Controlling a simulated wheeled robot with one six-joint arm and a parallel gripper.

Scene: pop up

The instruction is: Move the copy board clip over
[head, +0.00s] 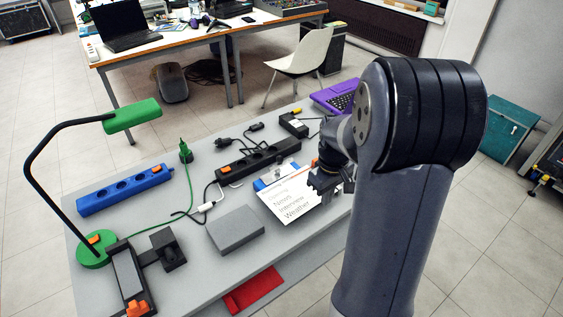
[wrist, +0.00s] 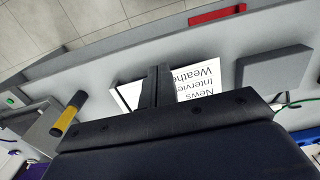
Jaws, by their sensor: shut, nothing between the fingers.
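The copy board (head: 292,204) is a white sheet with printed lines such as "News", "Interview" and "Weather", lying on the grey table. A blue clip part (head: 261,184) shows at its far-left edge in the head view; I cannot make out how it sits. My gripper (head: 326,188) is over the right side of the board. In the wrist view the dark fingers (wrist: 157,84) are together and empty, in front of the white sheet (wrist: 195,84), hiding its middle. The clip is not visible in the wrist view, where my gripper body blocks the lower part.
A grey block (head: 236,230) lies left of the board. A black power strip (head: 259,161) lies behind it, and a blue strip (head: 125,190) and green lamp (head: 132,115) stand left. A yellow-black object (wrist: 68,114) lies beside the board. A red object (head: 253,290) is near the front edge.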

